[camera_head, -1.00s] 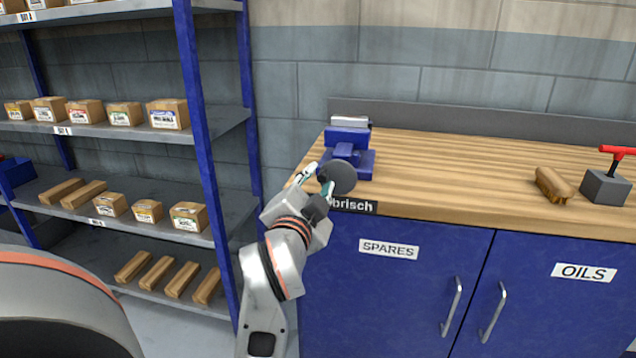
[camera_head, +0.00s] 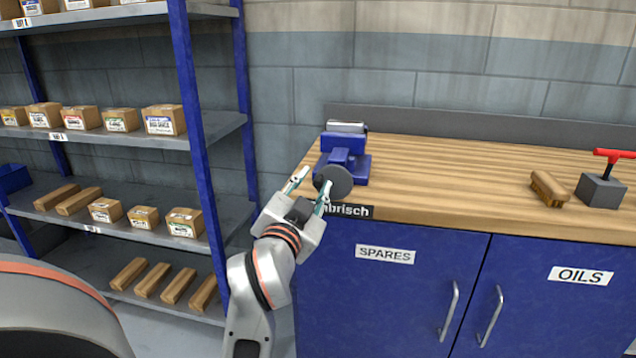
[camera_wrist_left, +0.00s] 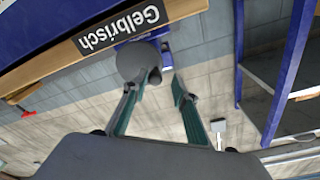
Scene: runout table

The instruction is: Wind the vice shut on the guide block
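The blue vice (camera_head: 343,158) stands at the left end of the wooden workbench. Its dark round handwheel (camera_head: 334,181) faces me near the bench's front edge. A pale grey block (camera_head: 347,127) shows at the vice's back top; I cannot tell whether it is the guide block or touches both jaws. My left gripper (camera_head: 309,183) is open and empty, just left of and in front of the handwheel; one finger overlaps the wheel's lower edge in view. In the left wrist view the handwheel (camera_wrist_left: 138,62) is beyond the left finger, not between the fingers. My right gripper is not in view.
The workbench (camera_head: 450,180) has clear room right of the vice. A wooden brush (camera_head: 548,188) and a grey block with a red T-handle (camera_head: 600,190) sit at the right. A blue-posted shelf (camera_head: 200,150) with boxes stands left of my left arm.

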